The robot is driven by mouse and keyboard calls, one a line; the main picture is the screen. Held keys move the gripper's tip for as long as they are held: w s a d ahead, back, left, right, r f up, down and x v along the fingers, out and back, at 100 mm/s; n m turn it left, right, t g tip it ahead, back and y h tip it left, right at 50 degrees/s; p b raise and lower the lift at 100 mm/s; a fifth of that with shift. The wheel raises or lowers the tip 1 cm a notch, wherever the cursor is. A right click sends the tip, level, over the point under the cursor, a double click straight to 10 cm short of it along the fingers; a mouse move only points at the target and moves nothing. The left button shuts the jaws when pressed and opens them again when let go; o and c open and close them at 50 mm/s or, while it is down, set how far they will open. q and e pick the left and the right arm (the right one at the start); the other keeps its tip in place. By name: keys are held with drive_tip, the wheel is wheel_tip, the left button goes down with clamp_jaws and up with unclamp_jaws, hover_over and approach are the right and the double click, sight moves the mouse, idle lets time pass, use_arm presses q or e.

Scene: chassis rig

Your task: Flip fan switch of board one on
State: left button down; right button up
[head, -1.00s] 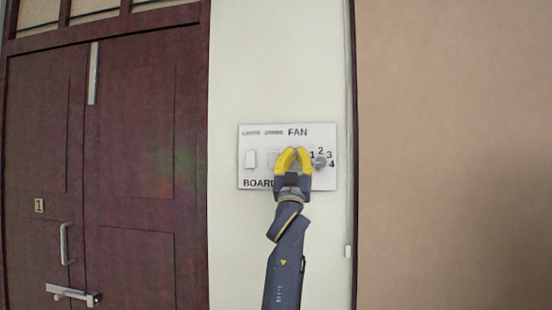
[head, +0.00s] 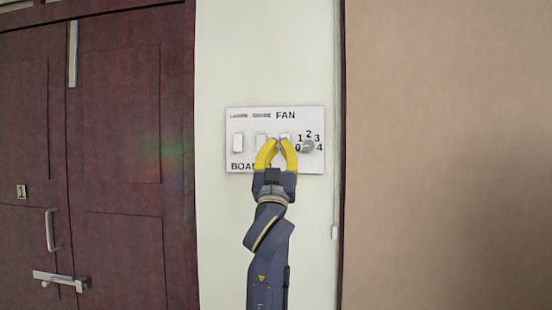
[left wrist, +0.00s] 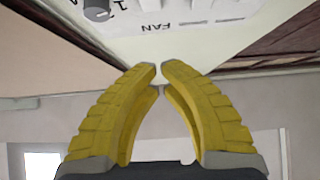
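The white switch board (head: 315,113) is on the pale wall, its lower label partly covered by my gripper. It carries a left rocker switch (head: 238,143), a middle one (head: 261,139), and a fan switch (head: 285,136) under the word FAN, partly hidden behind my fingertips. My left gripper (head: 277,143) has yellow fingers with tips nearly together and nothing between them. It appears in front of the board's lower middle; contact cannot be told. In the left wrist view the fingertips (left wrist: 159,69) nearly meet below the upside-down board (left wrist: 165,14). My right gripper is not in view.
A grey round knob (head: 308,146) numbered 0 to 4 sits just right of the fan switch and also shows in the left wrist view (left wrist: 97,9). A dark red double door (head: 125,150) is at left. A brown panel (head: 450,150) is at right.

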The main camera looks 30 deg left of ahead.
use_arm(q)
drive_tip(key=shift+s+r+v, duration=0.15)
drive_tip(key=shift+v, duration=0.85)
drive_tip(key=shift+s+r+v, duration=0.1)
drive_tip(key=shift+s+v, duration=0.05)
drive_tip(key=shift+v, duration=0.85)
drive_tip(key=shift+w, duration=0.1)
